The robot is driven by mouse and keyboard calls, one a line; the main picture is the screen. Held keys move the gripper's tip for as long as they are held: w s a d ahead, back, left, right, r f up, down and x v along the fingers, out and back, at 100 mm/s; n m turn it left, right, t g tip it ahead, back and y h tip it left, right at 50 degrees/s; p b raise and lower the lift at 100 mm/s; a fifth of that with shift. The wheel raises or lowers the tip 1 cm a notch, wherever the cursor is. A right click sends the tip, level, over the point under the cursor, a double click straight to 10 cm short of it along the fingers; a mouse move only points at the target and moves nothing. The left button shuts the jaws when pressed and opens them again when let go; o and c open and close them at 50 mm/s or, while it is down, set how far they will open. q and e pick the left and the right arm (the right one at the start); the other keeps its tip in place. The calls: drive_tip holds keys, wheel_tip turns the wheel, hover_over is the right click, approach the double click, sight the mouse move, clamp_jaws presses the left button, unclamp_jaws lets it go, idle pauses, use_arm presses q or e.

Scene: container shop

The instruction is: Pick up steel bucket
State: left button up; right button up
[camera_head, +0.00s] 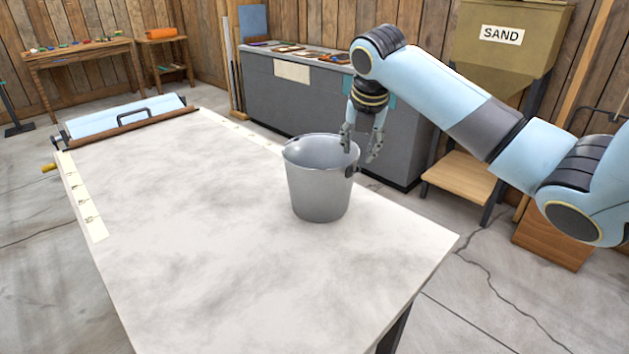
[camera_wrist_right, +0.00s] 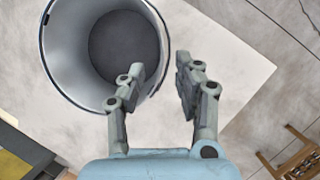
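A grey steel bucket (camera_head: 318,185) stands upright on the white marbled table (camera_head: 200,230), near its right side. My right gripper (camera_head: 359,150) points down at the bucket's right rim. Its fingers are apart, one appearing at or over the rim and the other outside to the right. In the right wrist view the bucket (camera_wrist_right: 105,50) is seen from above, with a dark inside bottom. There the open gripper (camera_wrist_right: 160,85) has its left finger over the bucket's rim area and its right finger over the table. Whether a finger touches the wall cannot be told. My left gripper is not in view.
A grey cabinet (camera_head: 290,100) and a sand bin (camera_head: 505,40) stand behind. The table's left and front areas are clear.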

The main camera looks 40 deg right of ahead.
sight(352, 174)
drive_tip(key=x, duration=0.4)
drive_tip(key=shift+w+a, duration=0.1)
drive_tip(key=x, duration=0.5)
drive_tip(key=shift+s+a+f, duration=0.25)
drive_tip(key=shift+a, duration=0.05)
drive_tip(key=shift+f, duration=0.2)
drive_tip(key=shift+c, duration=0.8)
drive_tip(key=c, duration=0.4)
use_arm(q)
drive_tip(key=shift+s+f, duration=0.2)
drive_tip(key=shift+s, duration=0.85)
use_arm(e)
clamp_jaws()
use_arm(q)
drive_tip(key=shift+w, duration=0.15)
use_arm(e)
drive_tip(key=shift+r, duration=0.1)
